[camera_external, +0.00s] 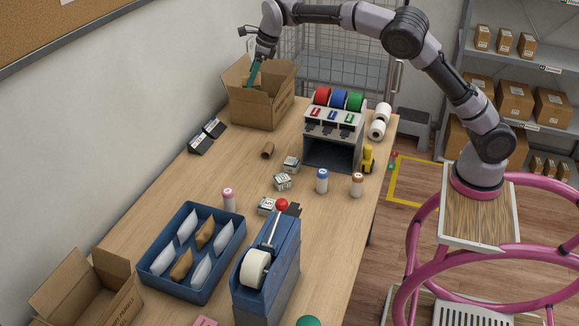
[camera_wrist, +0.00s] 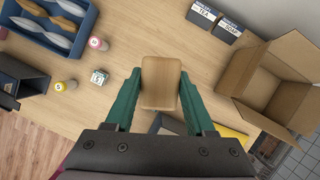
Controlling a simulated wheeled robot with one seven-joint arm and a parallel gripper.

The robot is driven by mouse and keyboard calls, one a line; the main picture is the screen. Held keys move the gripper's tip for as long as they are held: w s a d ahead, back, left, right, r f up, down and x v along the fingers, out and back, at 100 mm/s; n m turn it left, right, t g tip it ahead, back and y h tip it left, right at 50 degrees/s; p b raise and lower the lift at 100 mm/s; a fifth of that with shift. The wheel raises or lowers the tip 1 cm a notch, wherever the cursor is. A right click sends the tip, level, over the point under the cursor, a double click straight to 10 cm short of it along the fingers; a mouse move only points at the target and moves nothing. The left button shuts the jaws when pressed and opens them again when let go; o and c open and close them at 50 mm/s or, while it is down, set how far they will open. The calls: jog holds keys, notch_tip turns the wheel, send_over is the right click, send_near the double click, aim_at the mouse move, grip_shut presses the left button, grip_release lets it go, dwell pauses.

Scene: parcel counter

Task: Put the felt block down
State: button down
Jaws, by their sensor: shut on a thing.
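My gripper (camera_wrist: 160,78) has teal fingers, one on each side of a tan block (camera_wrist: 160,84), which I take to be the felt block. The fingers are shut on it and hold it above the wooden counter (camera_wrist: 130,25). In the external view my gripper (camera_external: 254,73) is at the far end of the counter, in front of the open cardboard box (camera_external: 262,110) in the picture. In the wrist view that box (camera_wrist: 255,85) lies right of the block, apart from it. The block cannot be made out clearly in the external view.
A blue tray (camera_external: 164,287) of pouches, a tape dispenser (camera_external: 268,262) and another open box (camera_external: 118,290) stand nearer. A rack with coloured rolls (camera_external: 330,150) stands right of the far box. Two dark labelled boxes (camera_external: 206,135) lie by the wall.

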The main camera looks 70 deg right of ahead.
aim_at(253, 171)
jog(key=f, duration=3.5)
jog(key=shift+a+f, duration=0.15)
jog(key=shift+a, duration=0.15)
jog(key=shift+f, duration=0.15)
jog(key=shift+c, duration=1.3)
grip_release()
